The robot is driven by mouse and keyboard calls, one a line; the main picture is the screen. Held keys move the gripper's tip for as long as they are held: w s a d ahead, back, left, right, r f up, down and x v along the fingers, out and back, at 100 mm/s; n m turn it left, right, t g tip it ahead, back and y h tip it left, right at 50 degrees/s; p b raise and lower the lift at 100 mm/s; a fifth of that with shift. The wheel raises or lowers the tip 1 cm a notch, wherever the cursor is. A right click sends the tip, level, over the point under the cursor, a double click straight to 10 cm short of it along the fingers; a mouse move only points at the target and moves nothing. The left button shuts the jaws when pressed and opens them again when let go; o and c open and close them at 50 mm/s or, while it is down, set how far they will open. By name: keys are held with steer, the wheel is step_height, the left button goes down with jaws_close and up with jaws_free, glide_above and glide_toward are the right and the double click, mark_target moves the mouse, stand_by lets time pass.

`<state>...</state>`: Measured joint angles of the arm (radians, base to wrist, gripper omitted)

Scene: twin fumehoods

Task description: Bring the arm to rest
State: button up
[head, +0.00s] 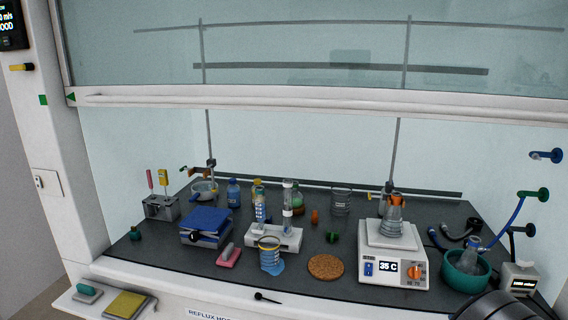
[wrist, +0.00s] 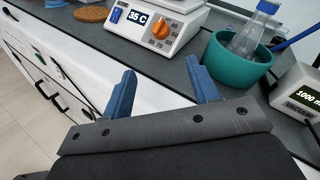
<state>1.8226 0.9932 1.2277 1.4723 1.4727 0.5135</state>
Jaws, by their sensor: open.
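In the wrist view my gripper (wrist: 160,88) shows two blue fingers set wide apart with nothing between them. It is over the front edge of the fumehood bench, in front of the hotplate (wrist: 158,24) and the teal bowl (wrist: 236,62). In the head view a dark rounded part of my arm shows at the bottom right corner, and the fingers are out of that picture. The hotplate (head: 393,268) reads 35 C and carries a flask (head: 394,222) with an orange clamp or collar near its top.
The teal bowl (head: 466,272) holds a flask close to my arm, beside a vacuum controller (head: 521,280). The sash (head: 300,102) is raised. Drawers (wrist: 45,75) are below the bench edge.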

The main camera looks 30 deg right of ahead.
mark_target(418, 276)
steer(key=x, duration=1.7)
steer(key=shift+w+a, duration=0.1)
steer(key=shift+w, duration=0.1)
steer(key=m+h, duration=0.2)
steer(key=m, duration=0.1)
steer(key=m+h, duration=0.1)
steer(key=shift+a+f+m, duration=0.15)
steer(key=shift+a+m, duration=0.1)
steer(key=shift+m, duration=0.05)
steer(key=m+h, duration=0.1)
steer(key=m, duration=0.1)
steer(key=m+g+h, duration=0.1)
steer(key=m, duration=0.1)
steer(key=m+g+h, duration=0.1)
steer(key=h, duration=0.1)
steer(key=shift+w+a+m, duration=0.15)
steer(key=shift+a+m, duration=0.1)
steer(key=shift+m, duration=0.15)
steer(key=shift+a+m+g+h, duration=0.1)
steer(key=shift+m+g+h, duration=0.3)
steer(key=shift+h, duration=0.1)
steer(key=v, duration=0.7)
steer(key=shift+s, duration=0.3)
